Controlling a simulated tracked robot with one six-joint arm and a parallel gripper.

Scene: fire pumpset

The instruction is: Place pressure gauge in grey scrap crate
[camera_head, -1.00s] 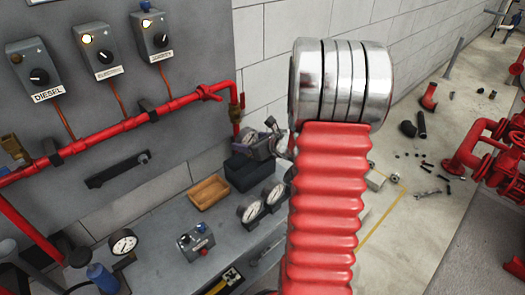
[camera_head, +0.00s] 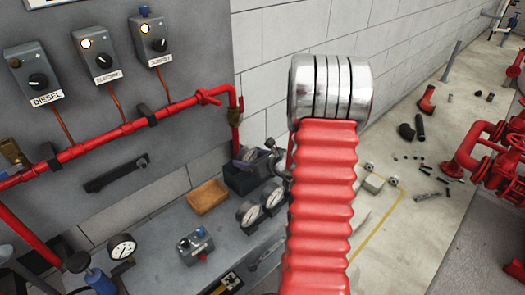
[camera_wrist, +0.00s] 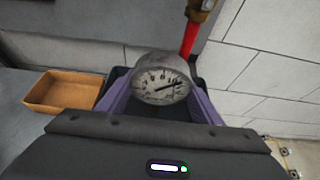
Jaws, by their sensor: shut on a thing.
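My gripper (camera_wrist: 160,92) is shut on a round pressure gauge (camera_wrist: 160,87) with a pale dial and a grey case, held between its two purple fingers. In the head view my gripper (camera_head: 258,157) and the held gauge are small and partly hidden by my own red arm. The dark grey scrap crate (camera_head: 238,181) stands on the grey bench against the wall. The gauge is over the crate's opening, or just within it; the exact height is hard to tell. In the wrist view the gauge and fingers cover most of the crate.
A tan open tray (camera_head: 208,197) sits left of the crate. Two more gauges (camera_head: 248,213) (camera_head: 273,196) lie in front of it. A grey switch box (camera_head: 195,246) and another gauge (camera_head: 122,247) are further left. A red pipe (camera_head: 110,135) runs along the wall panel, ending near the crate.

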